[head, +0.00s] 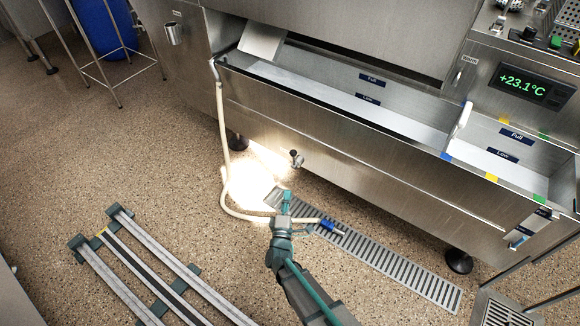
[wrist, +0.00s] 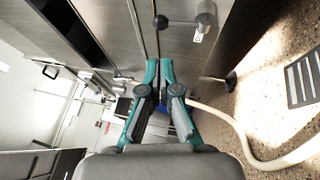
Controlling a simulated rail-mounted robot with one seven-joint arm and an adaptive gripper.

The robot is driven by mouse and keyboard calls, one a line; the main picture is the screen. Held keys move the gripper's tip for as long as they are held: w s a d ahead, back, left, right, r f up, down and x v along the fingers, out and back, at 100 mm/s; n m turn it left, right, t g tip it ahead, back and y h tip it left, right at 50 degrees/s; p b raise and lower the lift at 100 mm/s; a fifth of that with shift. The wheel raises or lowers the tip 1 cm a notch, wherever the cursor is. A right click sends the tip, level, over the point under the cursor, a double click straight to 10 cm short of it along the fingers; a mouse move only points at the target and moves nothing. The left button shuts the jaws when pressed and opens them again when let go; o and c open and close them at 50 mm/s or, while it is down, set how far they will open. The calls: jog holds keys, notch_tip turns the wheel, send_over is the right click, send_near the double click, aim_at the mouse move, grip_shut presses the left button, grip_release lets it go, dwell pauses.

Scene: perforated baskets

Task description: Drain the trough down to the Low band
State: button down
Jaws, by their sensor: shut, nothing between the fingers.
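The steel trough (head: 330,130) runs across the head view, with a "Full" label (head: 372,79) above a "Low" label (head: 367,98) on its inner back wall. A pale surface shows inside; I cannot tell its exact level against the labels. A small drain valve (head: 296,158) sticks out below the trough's front; its dark ball-ended lever (wrist: 160,22) shows at the top of the wrist view. My gripper (head: 286,194) is shut and empty, apart from the valve. Its fingertips (wrist: 159,66) meet below the lever in the wrist view.
A cream hose (head: 222,130) hangs from the trough's left end to the floor, its blue fitting (head: 328,225) over the floor grate (head: 390,260). A second section with Full and Low labels (head: 516,136) is at right. A rail frame (head: 140,270) lies lower left.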

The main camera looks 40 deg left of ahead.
jog(key=b, duration=0.5)
send_near(294, 160)
jog(key=w+a+r, duration=0.3)
jog(key=w+r, duration=0.2)
jog(key=shift+s+a+f, duration=0.1)
jog(key=shift+a+f, duration=0.05)
jog(key=shift+a, duration=0.1)
